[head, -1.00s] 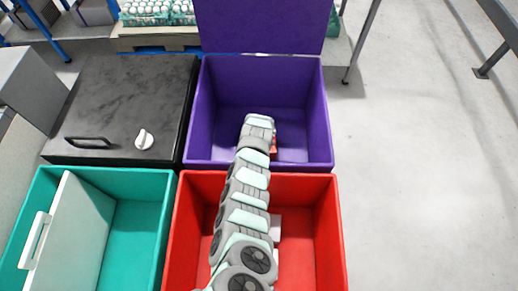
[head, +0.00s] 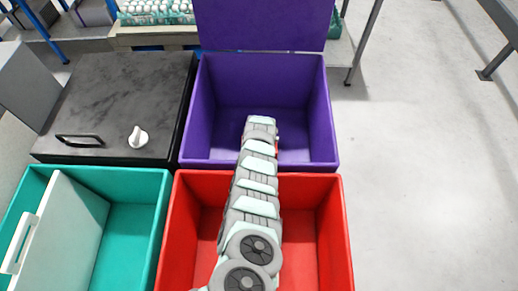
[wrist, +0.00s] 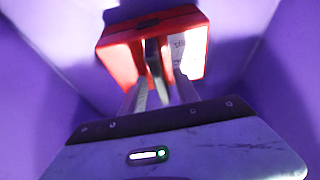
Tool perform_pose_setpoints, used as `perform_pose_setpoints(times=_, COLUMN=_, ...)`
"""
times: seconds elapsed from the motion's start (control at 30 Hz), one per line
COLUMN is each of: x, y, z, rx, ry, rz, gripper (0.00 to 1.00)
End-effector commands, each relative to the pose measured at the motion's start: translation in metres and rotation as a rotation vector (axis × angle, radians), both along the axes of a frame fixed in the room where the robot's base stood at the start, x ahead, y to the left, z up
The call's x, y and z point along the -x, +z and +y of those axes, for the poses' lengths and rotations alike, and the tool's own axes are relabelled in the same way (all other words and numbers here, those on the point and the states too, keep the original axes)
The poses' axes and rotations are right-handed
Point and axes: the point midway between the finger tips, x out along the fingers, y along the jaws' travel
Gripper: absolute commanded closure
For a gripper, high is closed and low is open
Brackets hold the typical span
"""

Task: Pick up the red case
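The red case (wrist: 133,57) lies inside the purple bin (head: 328,120). In the wrist view it is near the top centre, with a dark red top edge and a pale, marked patch on its right part. My gripper (wrist: 162,66) points at it, and the fingers overlap the middle of the case in the picture. I cannot tell whether the fingers touch or grip it. In the head view my arm reaches over the red bin (head: 335,215) into the purple bin and hides the gripper. Only a small red bit of the case (head: 277,148) shows beside my arm.
The purple bin's raised lid (head: 262,25) stands at its back. A teal bin (head: 150,235) with a pale panel is at left. A black box (head: 110,100) with a white knob stands behind it. Egg trays (head: 158,12) are at the back. Floor at right is clear.

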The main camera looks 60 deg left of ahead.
Motion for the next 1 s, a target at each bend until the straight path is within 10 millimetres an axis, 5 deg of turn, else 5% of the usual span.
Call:
perform_pose_setpoints(times=0.43, x=0.0, y=-0.0002, z=-0.0004, rx=0.001, ry=0.0, rz=0.0, gripper=1.0)
perform_pose_setpoints(times=1.0, x=-0.0001, y=-0.0005, z=-0.0006, rx=0.001, ry=0.0, rz=0.0, gripper=1.0)
